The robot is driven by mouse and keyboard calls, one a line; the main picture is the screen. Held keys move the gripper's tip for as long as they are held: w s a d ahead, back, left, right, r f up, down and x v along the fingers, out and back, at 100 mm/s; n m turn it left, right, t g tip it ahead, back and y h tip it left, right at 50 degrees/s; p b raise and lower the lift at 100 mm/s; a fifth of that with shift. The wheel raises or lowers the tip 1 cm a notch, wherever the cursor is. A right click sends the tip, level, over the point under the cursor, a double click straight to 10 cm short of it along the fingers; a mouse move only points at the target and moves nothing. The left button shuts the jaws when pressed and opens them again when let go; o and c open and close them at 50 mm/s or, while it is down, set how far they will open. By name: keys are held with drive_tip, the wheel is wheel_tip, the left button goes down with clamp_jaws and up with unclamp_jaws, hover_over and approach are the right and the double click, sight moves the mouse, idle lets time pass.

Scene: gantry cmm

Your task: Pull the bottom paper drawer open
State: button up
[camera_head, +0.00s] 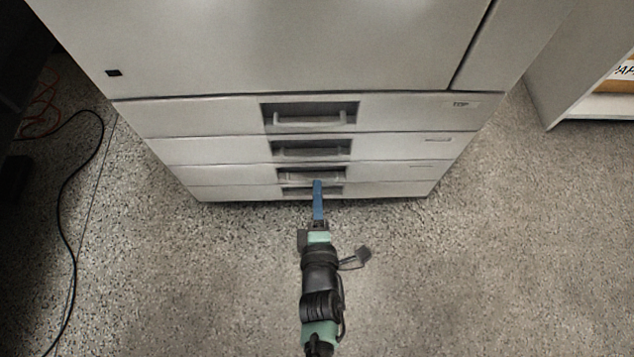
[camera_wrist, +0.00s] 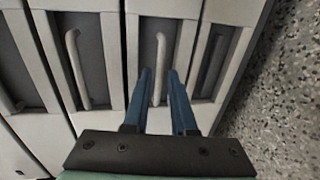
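The bottom paper drawer (camera_head: 385,190) is the lowest of several stacked pale grey drawers and looks shut. In the wrist view, turned sideways, its recess (camera_wrist: 213,62) is the rightmost, beside the floor. My gripper (camera_head: 317,183) has blue fingers and reaches the lower drawer fronts. In the wrist view my gripper (camera_wrist: 159,74) is open. The bar handle of the drawer just above the bottom one (camera_wrist: 161,52) shows between its fingers. I cannot tell whether they touch it. In the head view the fingers partly hide the two lowest recesses.
The drawers above (camera_head: 200,118) look shut, under a large grey cabinet body (camera_head: 270,45). A black cable (camera_head: 65,215) lies on the floor at left. A pale shelf unit (camera_head: 575,75) stands at right. The speckled floor (camera_head: 480,260) in front is mostly clear.

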drive_tip(key=shift+b+x, duration=0.6)
drive_tip(key=shift+x, duration=1.4)
clamp_jaws()
